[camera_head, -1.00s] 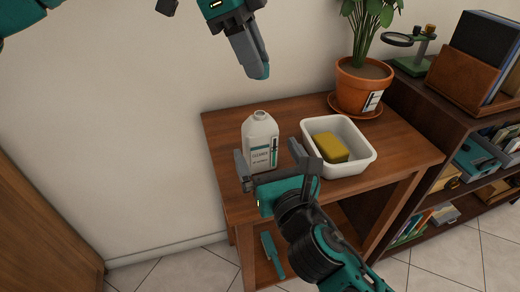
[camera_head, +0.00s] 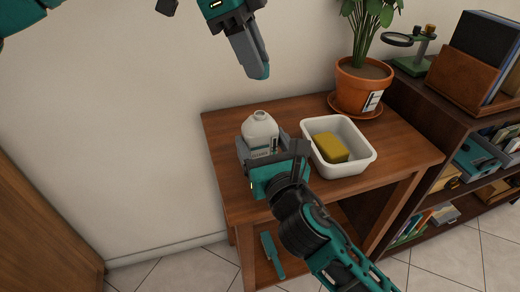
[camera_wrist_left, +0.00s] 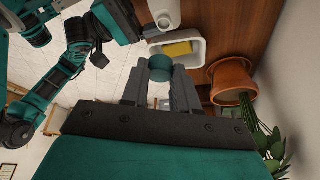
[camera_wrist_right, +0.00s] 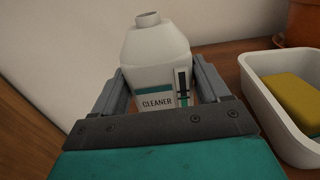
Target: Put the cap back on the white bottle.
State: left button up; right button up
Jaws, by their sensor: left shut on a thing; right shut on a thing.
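The white bottle (camera_head: 260,127), labelled CLEANER, stands upright on the wooden table with its neck open and bare. My right gripper (camera_head: 272,150) is shut around the bottle's body, a finger on each side, as the right wrist view shows the bottle (camera_wrist_right: 158,62) between the fingers. My left gripper (camera_head: 258,68) is above the table, higher than the bottle and near the wall. In the left wrist view it is shut on a teal round cap (camera_wrist_left: 160,68), held between the fingertips. The bottle's neck (camera_wrist_left: 165,18) shows beyond the cap, well apart from it.
A white tub (camera_head: 364,160) with a yellow sponge (camera_head: 330,147) stands right of the bottle, close to my right gripper. A potted plant (camera_head: 360,88) is at the table's back right. A shelf (camera_head: 455,135) stands to the right. The table's (camera_head: 225,125) back left is bare.

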jog(key=c, duration=0.9)
pick_arm(q)
send_over(263, 118)
jog(key=a, duration=0.2)
jog(key=shift+w+d+f, duration=0.1)
jog(key=shift+w+f, duration=0.05)
jog(key=shift+f, duration=1.1)
jog(key=shift+w+d+f, duration=0.1)
jog(key=shift+f, duration=1.1)
jog(key=shift+f, duration=0.9)
jog(key=shift+f, duration=0.5)
